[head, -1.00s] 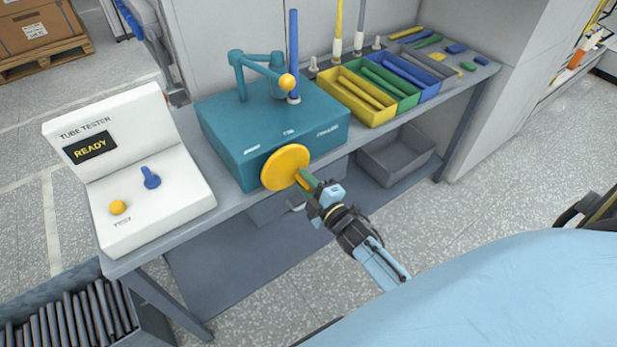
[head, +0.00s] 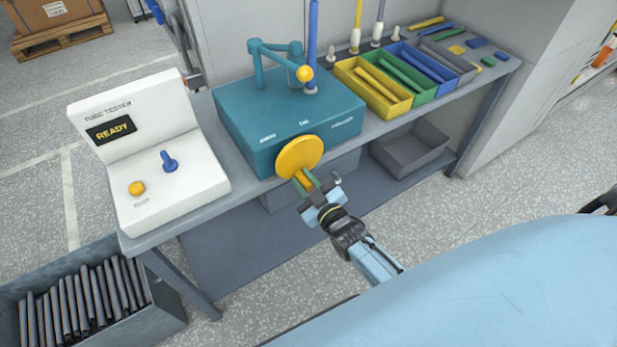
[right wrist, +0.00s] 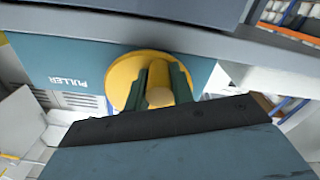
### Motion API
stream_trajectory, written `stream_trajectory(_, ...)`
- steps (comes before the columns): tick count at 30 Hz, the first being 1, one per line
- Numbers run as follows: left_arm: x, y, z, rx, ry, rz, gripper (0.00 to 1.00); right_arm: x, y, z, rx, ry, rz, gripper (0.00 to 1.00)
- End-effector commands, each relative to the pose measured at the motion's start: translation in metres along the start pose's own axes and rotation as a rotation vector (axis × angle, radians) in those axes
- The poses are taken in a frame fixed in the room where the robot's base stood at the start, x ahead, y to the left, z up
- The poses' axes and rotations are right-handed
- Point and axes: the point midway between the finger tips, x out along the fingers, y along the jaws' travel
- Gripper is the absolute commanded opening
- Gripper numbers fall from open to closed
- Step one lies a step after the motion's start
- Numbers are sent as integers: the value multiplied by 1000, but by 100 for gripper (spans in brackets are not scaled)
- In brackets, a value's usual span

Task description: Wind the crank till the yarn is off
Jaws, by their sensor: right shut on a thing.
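A teal box (head: 262,123) stands on the bench, and its side reads "PULLER" in the right wrist view (right wrist: 68,80). A round yellow crank disc (head: 298,152) is on its front face. A yellow crank handle (right wrist: 160,97) sticks out from the disc. My right gripper (head: 306,182) is shut on this handle, with a dark green finger on each side of it. A blue tube (head: 312,45) stands upright on the box beside a teal bracket with a yellow ball (head: 304,73). I cannot make out any loose yarn. My left gripper is not in view.
A white tube tester (head: 150,150) reading "READY" stands left on the bench. A grey bin (head: 408,150) sits on the lower shelf. A crate (head: 165,318) of dark rods stands on the floor at lower left.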

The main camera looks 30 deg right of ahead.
Motion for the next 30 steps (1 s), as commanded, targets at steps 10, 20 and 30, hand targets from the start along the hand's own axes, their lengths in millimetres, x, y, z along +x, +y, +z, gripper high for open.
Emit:
stream_trajectory(10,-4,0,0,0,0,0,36,0,-5,-4,127,-1,-1,1)
stream_trajectory(20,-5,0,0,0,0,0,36,0,-6,-4,145,0,-1,1)
stream_trajectory(30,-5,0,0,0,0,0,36,0,-6,-4,143,0,-1,43)
